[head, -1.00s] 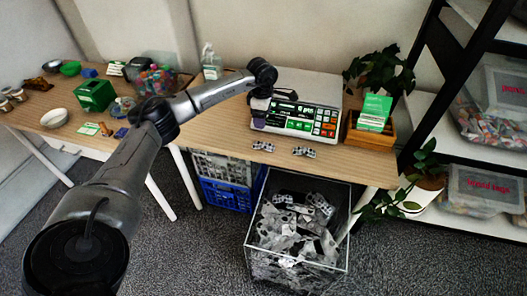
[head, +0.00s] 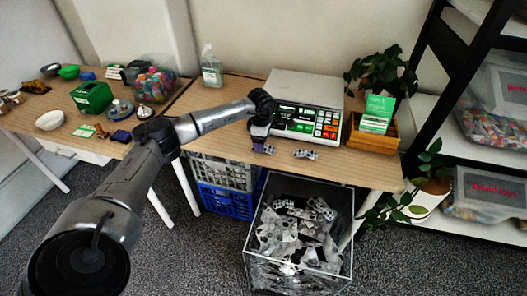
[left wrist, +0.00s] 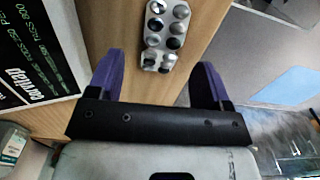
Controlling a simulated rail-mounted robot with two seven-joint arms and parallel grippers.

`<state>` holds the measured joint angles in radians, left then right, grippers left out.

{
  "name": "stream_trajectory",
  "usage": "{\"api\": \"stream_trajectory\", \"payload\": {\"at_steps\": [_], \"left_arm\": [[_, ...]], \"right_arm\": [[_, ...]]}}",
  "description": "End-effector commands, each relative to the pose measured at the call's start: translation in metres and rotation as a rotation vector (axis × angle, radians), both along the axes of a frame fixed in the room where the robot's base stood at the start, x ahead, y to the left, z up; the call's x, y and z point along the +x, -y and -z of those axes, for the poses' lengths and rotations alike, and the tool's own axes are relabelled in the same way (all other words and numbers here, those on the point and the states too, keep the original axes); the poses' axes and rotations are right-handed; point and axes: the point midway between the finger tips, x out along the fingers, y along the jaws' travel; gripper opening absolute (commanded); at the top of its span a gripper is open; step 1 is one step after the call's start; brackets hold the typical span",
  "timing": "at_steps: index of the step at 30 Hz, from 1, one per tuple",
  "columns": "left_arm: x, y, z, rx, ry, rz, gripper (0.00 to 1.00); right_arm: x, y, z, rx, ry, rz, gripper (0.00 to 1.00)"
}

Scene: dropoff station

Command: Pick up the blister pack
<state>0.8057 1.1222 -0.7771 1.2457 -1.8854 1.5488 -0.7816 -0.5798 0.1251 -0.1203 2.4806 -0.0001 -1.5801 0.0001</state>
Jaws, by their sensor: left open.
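Two small silver-grey blister packs lie flat on the wooden table in front of the scale in the head view. The left pack (head: 268,149) is right beside my gripper, and the right pack (head: 306,154) lies a short way off. My left gripper (head: 259,143) points down at the table near its front edge. In the left wrist view a blister pack (left wrist: 165,35) with round dark and silver cells shows ahead of the open purple fingers (left wrist: 158,66), with nothing gripped. I cannot tell for sure which of the two packs this is. My right gripper is not in view.
The scale (head: 305,105) stands just behind the packs. A planter box (head: 373,135) with green cards stands to the right. A clear bin (head: 298,235) full of blister packs sits on the floor below the table edge. Crates (head: 225,200) stand under the table.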

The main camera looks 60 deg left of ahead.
Motion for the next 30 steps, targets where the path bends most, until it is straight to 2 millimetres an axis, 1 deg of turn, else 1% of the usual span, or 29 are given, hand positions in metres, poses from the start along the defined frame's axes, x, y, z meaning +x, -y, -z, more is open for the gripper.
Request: {"api": "stream_trajectory", "payload": {"at_steps": [1, 4, 6, 12, 27, 29, 30], "left_arm": [[0.0, 0.001, 0.012, -0.001, -0.001, 0.0, 0.72], [0.0, 0.0, 0.022, -0.001, 0.0, 0.0, 0.72], [0.0, 0.0, 0.024, -0.001, 0.001, 0.0, 0.72], [0.0, 0.0, 0.023, -0.001, 0.001, 0.0, 0.72], [0.0, 0.0, 0.023, 0.0, 0.001, 0.0, 0.24], [0.0, 0.0, 0.023, 0.0, 0.001, 0.0, 0.19], [0.0, 0.0, 0.023, 0.0, 0.001, 0.0, 0.18]], "right_arm": [[0.0, 0.0, 0.007, 0.001, 0.0, 0.001, 0.43], [0.0, -0.001, 0.011, 0.003, 0.0, 0.002, 0.43], [0.0, -0.001, 0.012, 0.004, -0.001, 0.003, 0.43], [0.0, -0.002, 0.01, 0.007, -0.001, 0.005, 0.43], [0.0, -0.002, 0.01, 0.007, -0.001, 0.005, 0.43], [0.0, -0.002, 0.01, 0.006, -0.001, 0.004, 0.43], [0.0, -0.001, 0.01, 0.005, -0.001, 0.004, 0.43]]}}
